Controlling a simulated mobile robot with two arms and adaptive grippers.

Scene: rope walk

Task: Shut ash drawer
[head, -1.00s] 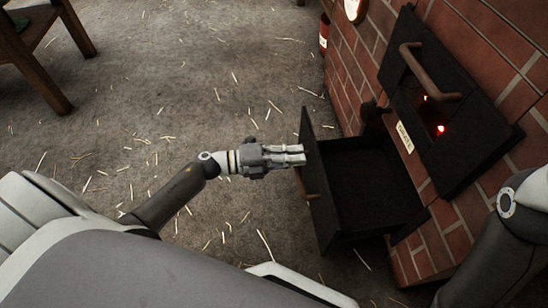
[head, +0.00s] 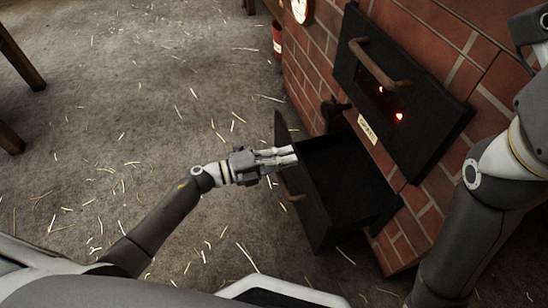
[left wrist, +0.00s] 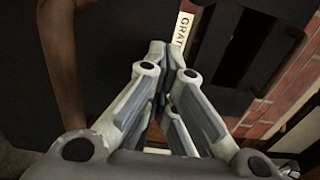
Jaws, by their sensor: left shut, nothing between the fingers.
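The black ash drawer (head: 345,182) stands open, pulled out from the brick stove below the firebox door. It looks empty. Its front panel (head: 313,222) faces left and bears a brown handle (head: 289,187). My left gripper (head: 296,154) is shut and empty, with its fingertips at the drawer's front panel, above the handle. I cannot tell whether they touch. In the left wrist view the shut fingers (left wrist: 165,62) point at dark metal, with a brown handle (left wrist: 62,85) to their left. My right arm shows at the right edge, but its gripper is out of view.
A red canister (head: 277,40) stands behind. The straw-strewn floor (head: 150,120) is open to the left.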

